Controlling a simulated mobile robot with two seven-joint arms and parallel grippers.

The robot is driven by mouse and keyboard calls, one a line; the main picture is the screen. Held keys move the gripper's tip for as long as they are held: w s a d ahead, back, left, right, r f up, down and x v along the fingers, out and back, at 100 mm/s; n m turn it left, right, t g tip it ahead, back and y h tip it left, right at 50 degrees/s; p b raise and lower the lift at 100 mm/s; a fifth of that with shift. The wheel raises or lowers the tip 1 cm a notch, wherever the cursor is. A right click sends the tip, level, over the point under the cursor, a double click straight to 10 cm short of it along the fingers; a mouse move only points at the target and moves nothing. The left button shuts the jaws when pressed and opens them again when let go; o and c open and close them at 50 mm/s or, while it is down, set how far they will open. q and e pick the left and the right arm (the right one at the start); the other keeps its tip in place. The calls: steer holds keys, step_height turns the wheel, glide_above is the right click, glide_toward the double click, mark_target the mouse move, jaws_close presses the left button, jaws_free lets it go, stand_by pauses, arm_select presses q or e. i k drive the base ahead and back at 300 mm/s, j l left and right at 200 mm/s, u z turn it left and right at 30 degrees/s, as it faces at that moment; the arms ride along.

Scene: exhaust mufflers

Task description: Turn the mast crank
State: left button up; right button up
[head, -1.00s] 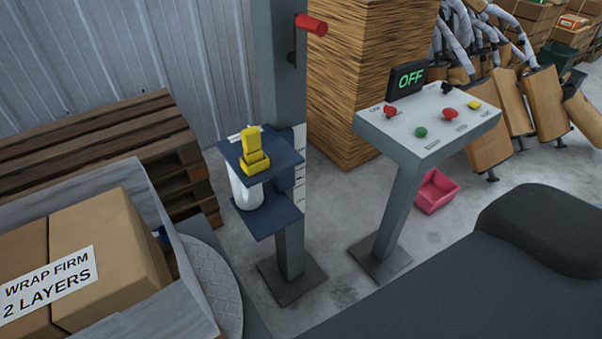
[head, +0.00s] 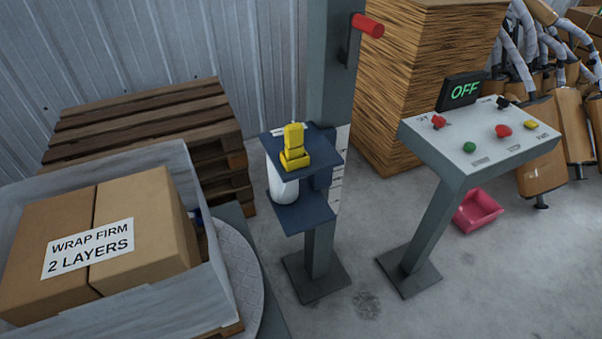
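The mast (head: 331,85) is a grey upright post on a square foot. Its crank has a red handle (head: 368,25) on a dark arm near the top of the view, on the post's right side. A blue carriage (head: 302,214) on the mast holds a white film roll (head: 282,183), with a yellow latch piece (head: 294,150) on its top plate. Neither of my grippers shows in the head view, and nothing touches the crank.
A control stand (head: 470,150) with coloured knobs and an OFF display (head: 463,90) stands right of the mast. A wrapped carton load (head: 100,235) sits on a round turntable (head: 245,275) at left. Pallets (head: 150,130) and a brown stack (head: 425,70) stand behind. Grey floor lies open at front right.

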mark_target(359, 23)
steer(key=i+l+z, duration=0.1)
steer(key=l, duration=0.2)
steer(key=i+l+z, duration=0.1)
steer(key=l, duration=0.25)
steer(key=i+l+z, duration=0.1)
steer(key=l, duration=0.2)
steer(key=i+l+z, duration=0.15)
steer(key=i, duration=0.2)
